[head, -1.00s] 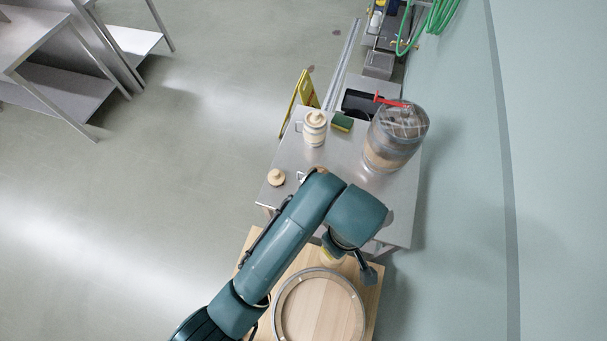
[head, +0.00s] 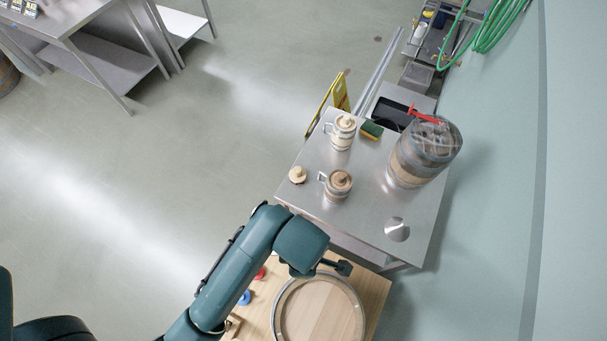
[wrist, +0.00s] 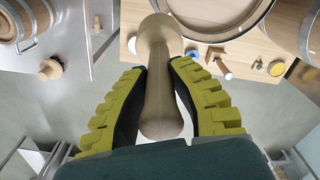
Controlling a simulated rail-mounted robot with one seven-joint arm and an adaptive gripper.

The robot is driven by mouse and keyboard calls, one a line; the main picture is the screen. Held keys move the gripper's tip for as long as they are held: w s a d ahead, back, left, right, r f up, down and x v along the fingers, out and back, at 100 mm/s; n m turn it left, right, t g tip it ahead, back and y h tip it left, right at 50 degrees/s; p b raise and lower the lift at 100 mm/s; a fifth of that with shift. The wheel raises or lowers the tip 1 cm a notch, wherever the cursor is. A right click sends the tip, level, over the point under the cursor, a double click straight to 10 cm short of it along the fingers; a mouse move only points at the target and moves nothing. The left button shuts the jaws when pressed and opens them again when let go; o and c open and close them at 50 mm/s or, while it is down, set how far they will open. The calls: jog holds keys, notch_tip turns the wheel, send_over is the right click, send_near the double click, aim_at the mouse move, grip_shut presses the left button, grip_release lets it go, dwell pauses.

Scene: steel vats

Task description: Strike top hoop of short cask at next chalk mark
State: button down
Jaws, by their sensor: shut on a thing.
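The short cask (head: 318,315) stands on a pale wooden bench, seen from above with its round wooden head and a grey metal hoop (head: 277,300) around the rim. Part of its hooped rim also shows at the top of the wrist view (wrist: 208,36). My gripper (wrist: 157,68) is shut on a wooden, mallet-like tool (wrist: 158,95), its yellow-green ridged fingers on either side. The tool's wide end points up in the wrist view, towards the cask; contact cannot be told. I cannot make out chalk marks.
Small red and blue items lie left of the short cask. The wall is at right.

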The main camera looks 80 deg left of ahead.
jog(key=shift+f, duration=0.6)
jog(key=shift+s, duration=0.1)
notch_tip(320, 180, down, 7)
jog(key=shift+r+b, duration=0.1)
jog(key=shift+b, duration=0.9)
notch_tip(320, 180, up, 7)
jog(key=shift+r+p, duration=0.1)
jog(key=shift+p, duration=0.9)
